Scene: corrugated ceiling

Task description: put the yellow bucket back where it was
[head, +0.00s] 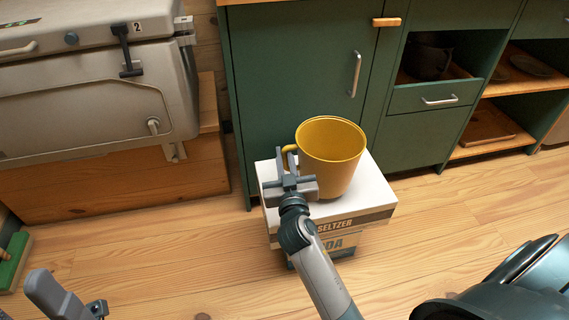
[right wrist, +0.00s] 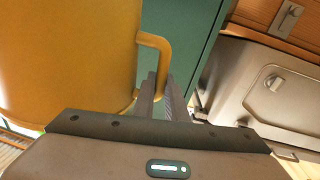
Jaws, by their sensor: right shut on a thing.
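The yellow bucket (head: 340,165) stands upright on top of a white box (head: 369,195) with "SELTZER" and "SODA" lettering on its front. My right gripper (head: 289,165) is at the bucket's left side, shut on its handle. In the right wrist view the bucket (right wrist: 65,60) fills the left, and its looped handle (right wrist: 163,52) reaches in between the fingers (right wrist: 158,92). The bucket's base appears to rest on the box top; a small gap cannot be ruled out. A grey part of my left arm shows at the lower left of the head view, with its fingertips not clearly visible.
A green cabinet (head: 290,75) stands right behind the box. Open shelves (head: 500,100) holding dark pots are at the right. A large beige cooler (head: 85,95) rests on a wooden bench (head: 110,180) at the left.

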